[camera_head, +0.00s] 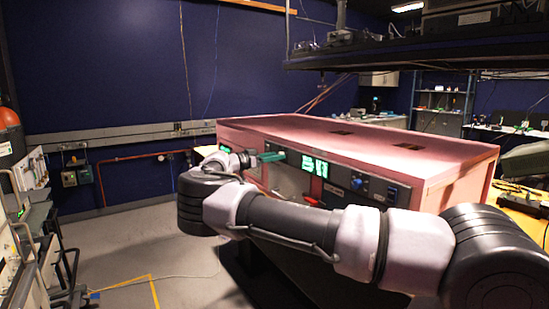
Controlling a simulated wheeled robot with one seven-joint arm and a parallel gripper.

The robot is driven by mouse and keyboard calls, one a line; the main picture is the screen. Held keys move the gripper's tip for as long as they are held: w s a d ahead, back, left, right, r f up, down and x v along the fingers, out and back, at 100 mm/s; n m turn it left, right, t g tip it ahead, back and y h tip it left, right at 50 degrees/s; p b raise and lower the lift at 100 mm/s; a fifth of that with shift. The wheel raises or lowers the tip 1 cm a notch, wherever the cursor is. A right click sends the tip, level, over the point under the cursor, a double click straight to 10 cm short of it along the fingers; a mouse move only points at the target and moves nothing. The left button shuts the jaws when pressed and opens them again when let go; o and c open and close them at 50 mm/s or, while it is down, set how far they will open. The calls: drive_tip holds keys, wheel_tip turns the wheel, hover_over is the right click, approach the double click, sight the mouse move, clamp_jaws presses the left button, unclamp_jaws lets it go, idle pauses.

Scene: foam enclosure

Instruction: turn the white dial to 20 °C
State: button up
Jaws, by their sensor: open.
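The pink foam enclosure (440,162) stands in the middle, with a grey control panel (338,190) along its front face. My gripper (274,156), with green fingers, is at the left part of this panel, open. From this view I cannot tell whether it touches anything. I cannot make out the white dial; my gripper and wrist cover part of the panel's left side. A green lit display (314,165) shows just right of the fingers, its digits too blurred to read.
Grey floor (185,283) is open at the left. A dark overhead shelf (430,50) hangs above the enclosure.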

drive_tip(key=shift+w+d, duration=0.1)
drive_tip(key=shift+d, duration=0.1)
clamp_jaws()
drive_tip(key=shift+n, duration=0.3)
drive_tip(key=n, duration=2.3)
drive_tip(key=shift+f, duration=0.15)
drive_tip(key=shift+n, duration=0.3)
